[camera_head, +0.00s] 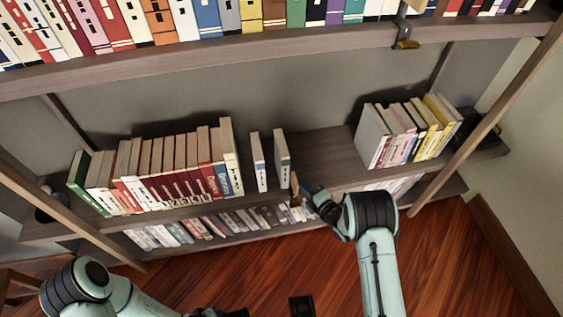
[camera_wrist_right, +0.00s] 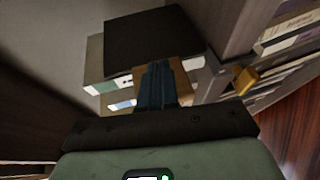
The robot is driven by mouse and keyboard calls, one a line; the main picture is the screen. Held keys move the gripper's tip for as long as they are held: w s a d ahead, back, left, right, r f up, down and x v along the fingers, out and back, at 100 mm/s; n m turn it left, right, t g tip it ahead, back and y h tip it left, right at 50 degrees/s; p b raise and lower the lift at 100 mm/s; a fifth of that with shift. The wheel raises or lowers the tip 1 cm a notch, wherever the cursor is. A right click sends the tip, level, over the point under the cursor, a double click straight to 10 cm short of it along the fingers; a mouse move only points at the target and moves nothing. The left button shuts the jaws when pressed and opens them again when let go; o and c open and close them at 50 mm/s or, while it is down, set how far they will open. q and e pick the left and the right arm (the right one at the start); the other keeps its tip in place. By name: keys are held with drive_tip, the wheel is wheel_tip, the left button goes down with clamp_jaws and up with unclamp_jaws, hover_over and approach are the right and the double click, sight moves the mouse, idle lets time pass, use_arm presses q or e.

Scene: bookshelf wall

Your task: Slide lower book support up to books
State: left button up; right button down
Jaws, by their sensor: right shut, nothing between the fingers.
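The lower book support's gold-coloured fitting (camera_head: 295,185) shows at the front edge of the lower shelf, right of two upright books. In the right wrist view the gold piece (camera_wrist_right: 245,78) sits on a grey bracket, right of my fingers. My right gripper (camera_head: 303,187) is shut and empty, beside the support; whether it touches is unclear. Its fingers (camera_wrist_right: 157,80) also show in the wrist view, before a dark flat panel (camera_wrist_right: 150,40). The two books (camera_head: 259,162) (camera_head: 282,158) stand slightly apart, right of the long book row (camera_head: 170,168). My left gripper is barely visible at the bottom edge.
Another book group (camera_head: 405,130) stands farther right on the lower shelf (camera_head: 335,165), with bare shelf between. The upper shelf (camera_head: 200,62) holds books and another support with a gold piece (camera_head: 407,44). More books (camera_head: 200,226) lie below. Slanted posts flank the shelves.

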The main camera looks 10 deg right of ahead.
use_arm(q)
drive_tip(key=shift+r, duration=0.1)
use_arm(e)
drive_tip(key=a, duration=0.6)
drive_tip(key=shift+a, duration=0.25)
idle(0.4)
drive_tip(key=shift+a, duration=2.65)
use_arm(q)
drive_tip(key=shift+f, duration=0.2)
use_arm(e)
drive_tip(key=shift+d, duration=2.15)
use_arm(q)
drive_tip(key=r+p, duration=0.1)
drive_tip(key=d+r+p, duration=0.1)
drive_tip(key=r, duration=0.1)
drive_tip(key=d+r, duration=0.1)
drive_tip(key=shift+w+d+r+p, duration=0.1)
drive_tip(key=shift+w+r+p, duration=0.15)
drive_tip(key=shift+p, duration=0.15)
use_arm(e)
drive_tip(key=v, duration=1.3)
drive_tip(key=shift+s, duration=0.2)
